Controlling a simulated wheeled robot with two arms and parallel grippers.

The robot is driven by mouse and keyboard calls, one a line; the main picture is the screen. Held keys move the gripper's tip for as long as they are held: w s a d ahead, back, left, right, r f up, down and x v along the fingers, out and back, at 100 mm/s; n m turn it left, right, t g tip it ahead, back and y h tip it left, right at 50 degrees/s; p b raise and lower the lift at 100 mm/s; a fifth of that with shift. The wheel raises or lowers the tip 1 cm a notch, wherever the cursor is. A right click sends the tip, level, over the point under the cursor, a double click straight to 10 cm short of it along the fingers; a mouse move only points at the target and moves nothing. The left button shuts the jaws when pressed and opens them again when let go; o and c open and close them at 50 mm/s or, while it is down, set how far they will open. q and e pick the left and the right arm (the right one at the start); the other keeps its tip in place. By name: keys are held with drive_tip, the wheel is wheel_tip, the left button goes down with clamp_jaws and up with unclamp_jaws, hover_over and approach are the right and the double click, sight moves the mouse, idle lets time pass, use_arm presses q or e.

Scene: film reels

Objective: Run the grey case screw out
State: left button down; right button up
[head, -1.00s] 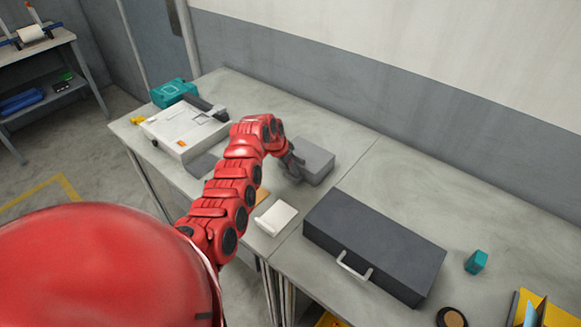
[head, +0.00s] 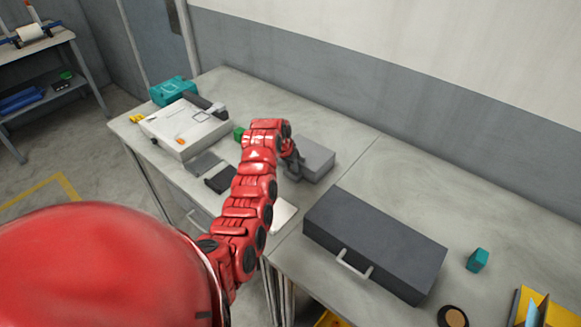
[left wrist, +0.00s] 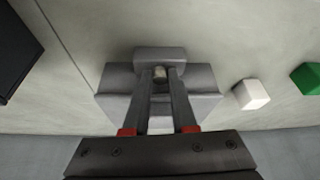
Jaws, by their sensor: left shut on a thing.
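The grey case (head: 314,157) is a small grey box on the bench, just right of my left gripper (head: 293,165) in the head view. In the left wrist view the case (left wrist: 110,80) lies beyond the fingers, with a raised block at its middle. A small pale screw (left wrist: 159,73) shows at that block. My left gripper (left wrist: 160,80) is shut on the screw, with one finger on each side of it. How far the screw stands out of the case is too small to tell. My right gripper is not in view.
A dark case with a handle (head: 372,245) lies to the right of the grey case. A white block (head: 284,215) and a dark block (head: 220,179) lie near my left arm. A green block (head: 239,133) and a white device (head: 184,127) are farther left. A teal block (head: 477,260) stands right.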

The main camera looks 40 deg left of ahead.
use_arm(q)
drive_tip(key=shift+d+n, duration=0.1)
drive_tip(key=shift+n, duration=0.4)
drive_tip(key=c, duration=1)
unclamp_jaws()
drive_tip(key=shift+w, duration=0.1)
drive_tip(key=shift+r, duration=0.1)
